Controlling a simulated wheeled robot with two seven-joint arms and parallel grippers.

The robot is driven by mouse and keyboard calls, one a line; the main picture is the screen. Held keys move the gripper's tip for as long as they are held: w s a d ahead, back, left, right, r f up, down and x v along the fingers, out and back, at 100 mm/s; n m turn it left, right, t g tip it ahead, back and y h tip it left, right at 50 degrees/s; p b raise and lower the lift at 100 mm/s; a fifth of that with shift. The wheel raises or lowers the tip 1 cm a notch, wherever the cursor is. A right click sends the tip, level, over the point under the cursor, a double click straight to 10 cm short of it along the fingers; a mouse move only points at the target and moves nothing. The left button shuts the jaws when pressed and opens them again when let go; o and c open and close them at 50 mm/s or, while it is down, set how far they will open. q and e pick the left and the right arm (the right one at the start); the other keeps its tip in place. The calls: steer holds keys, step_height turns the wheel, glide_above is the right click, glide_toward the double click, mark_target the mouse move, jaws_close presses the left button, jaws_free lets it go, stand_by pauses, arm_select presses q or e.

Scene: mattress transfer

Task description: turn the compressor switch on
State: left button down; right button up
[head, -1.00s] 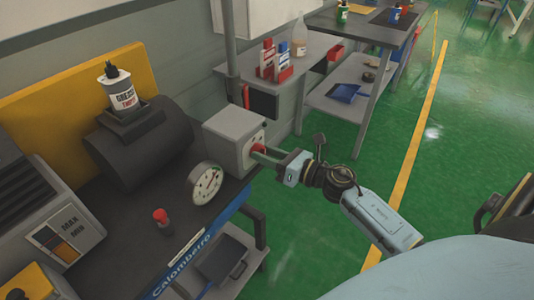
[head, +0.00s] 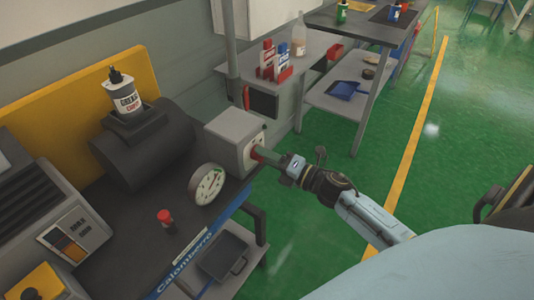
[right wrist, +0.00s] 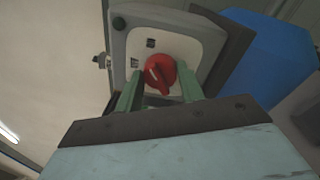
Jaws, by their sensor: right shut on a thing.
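The compressor switch is a red rotary knob (right wrist: 160,74) on the pale front plate of a grey box (head: 236,136). The box stands at the right end of the dark compressor bench. My right gripper (head: 260,154) reaches the box's front from the right and is shut on the knob. In the right wrist view the knob sits between the two green fingers (right wrist: 160,90), and its pale pointer line is slanted. In the head view the fingers hide most of the knob. My left gripper is not in view.
A round gauge (head: 207,184) and a small red-capped part (head: 165,219) are left of the box. A dark cylinder (head: 145,150) carries a labelled bottle (head: 124,97). A grey workbench (head: 355,98) stands behind. The green floor at right is open.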

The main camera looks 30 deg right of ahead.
steer(key=shift+m, duration=0.6)
steer(key=o, duration=1)
steer(key=shift+s, duration=0.15)
steer(key=v, duration=1.3)
steer(key=shift+f, duration=0.15)
